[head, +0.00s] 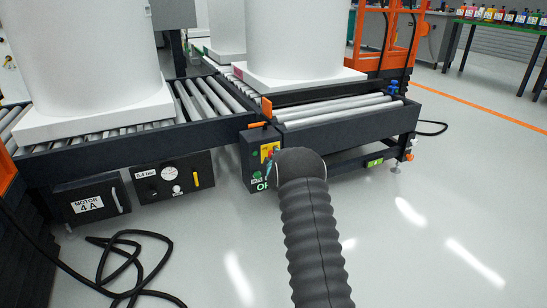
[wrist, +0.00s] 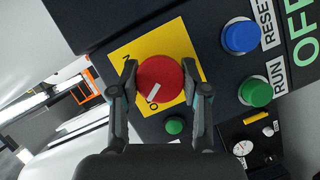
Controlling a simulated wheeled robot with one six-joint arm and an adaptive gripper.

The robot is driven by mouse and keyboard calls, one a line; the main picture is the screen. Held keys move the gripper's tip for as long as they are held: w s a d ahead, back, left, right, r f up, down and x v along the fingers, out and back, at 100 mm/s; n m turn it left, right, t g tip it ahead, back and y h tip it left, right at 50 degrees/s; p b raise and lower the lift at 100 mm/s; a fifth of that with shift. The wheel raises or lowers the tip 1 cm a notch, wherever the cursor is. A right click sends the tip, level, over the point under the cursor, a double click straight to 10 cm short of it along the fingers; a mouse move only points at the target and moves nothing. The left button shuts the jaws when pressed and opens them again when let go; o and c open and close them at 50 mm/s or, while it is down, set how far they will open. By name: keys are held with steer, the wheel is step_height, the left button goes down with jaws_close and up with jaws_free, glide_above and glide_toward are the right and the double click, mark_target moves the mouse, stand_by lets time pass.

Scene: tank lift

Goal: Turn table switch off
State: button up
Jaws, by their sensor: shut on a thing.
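The switch is a round red knob (wrist: 160,80) with a white pointer bar, on a yellow plate (wrist: 124,56) in the wrist view. Letters beside it are partly hidden. The bar lies slanted, its lower left end towards an "O". My gripper (wrist: 160,84) has one finger on each side of the knob, shut on it. In the head view the dark control box (head: 255,150) sits at the conveyor's corner. There my ribbed arm covers part of the box, and the gripper is mostly hidden.
A green button (wrist: 175,126) sits below the knob. A blue RESET button (wrist: 240,36) and a green RUN button (wrist: 256,92) sit to the right. The roller table (head: 345,117) and white tanks (head: 305,40) stand behind the box. A black cable (head: 140,245) lies on the floor at left.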

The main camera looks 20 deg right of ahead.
steer(key=shift+n+t+h, duration=0.3)
steer(key=shift+n, duration=0.6)
steer(key=o, duration=1.2)
steer(key=shift+a, duration=0.15)
steer(key=shift+c, duration=0.2)
steer(key=f+v, duration=0.1)
steer(key=v, duration=1)
steer(key=shift+s+r, duration=0.45)
steer(key=shift+r, duration=0.05)
steer(key=shift+a, duration=0.1)
